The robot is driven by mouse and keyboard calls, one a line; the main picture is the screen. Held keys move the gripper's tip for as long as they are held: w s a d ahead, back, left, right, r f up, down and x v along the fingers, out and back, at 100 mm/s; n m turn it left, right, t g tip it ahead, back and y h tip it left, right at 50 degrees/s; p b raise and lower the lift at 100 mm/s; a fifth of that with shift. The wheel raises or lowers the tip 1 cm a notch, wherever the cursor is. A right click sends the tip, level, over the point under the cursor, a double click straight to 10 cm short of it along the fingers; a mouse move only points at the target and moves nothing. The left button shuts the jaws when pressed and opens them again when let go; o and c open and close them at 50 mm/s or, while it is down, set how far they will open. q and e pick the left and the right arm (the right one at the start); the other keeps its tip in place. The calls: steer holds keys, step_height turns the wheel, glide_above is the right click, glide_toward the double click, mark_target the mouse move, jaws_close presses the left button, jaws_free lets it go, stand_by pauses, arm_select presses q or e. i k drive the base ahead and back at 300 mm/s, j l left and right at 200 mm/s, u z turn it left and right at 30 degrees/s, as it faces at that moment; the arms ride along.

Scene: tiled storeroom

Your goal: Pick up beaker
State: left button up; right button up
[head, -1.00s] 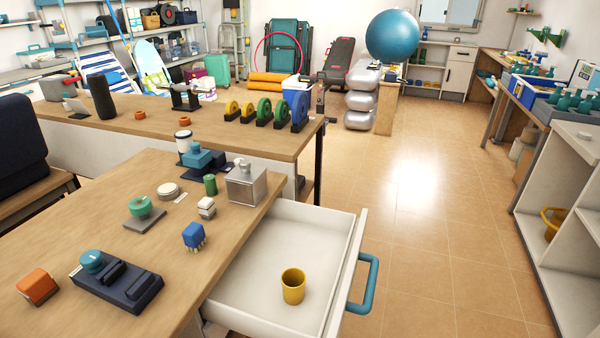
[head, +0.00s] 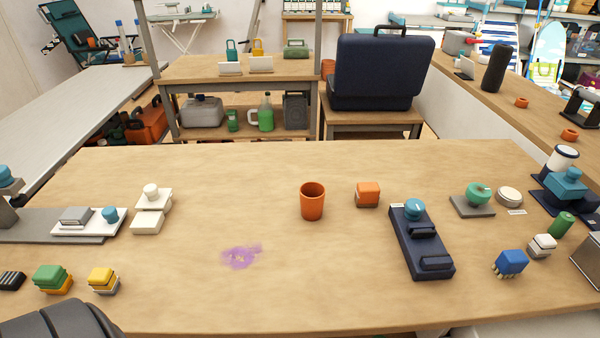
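An orange cup-shaped beaker (head: 312,201) stands upright and open-topped near the middle of the wooden worktable (head: 200,200). Clear tabletop lies in front of it, and an orange block (head: 367,194) sits a little to its right, not touching. Neither of my grippers shows in the head view.
A navy device with a teal knob (head: 420,245) lies right of the beaker. A purple stain (head: 240,257) marks the tabletop front-left. White blocks (head: 150,210) and small coloured blocks (head: 52,278) are at left. A dark rounded shape (head: 62,320) at bottom left is unclear.

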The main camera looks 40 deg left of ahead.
mark_target(312, 194)
steer(key=i+u, duration=0.15)
steer(key=u, duration=0.3)
steer(key=i+u, duration=0.1)
steer(key=u, duration=0.4)
steer(key=i+l+u, duration=0.1)
steer(key=u, duration=0.35)
steer(key=k+j, duration=0.15)
steer(key=j, duration=0.2)
steer(key=k+j+z, duration=0.15)
steer(key=j, duration=0.2)
steer(key=k+j, duration=0.2)
steer(key=j, duration=0.15)
steer(key=k+j+z, duration=0.15)
steer(key=j, duration=0.2)
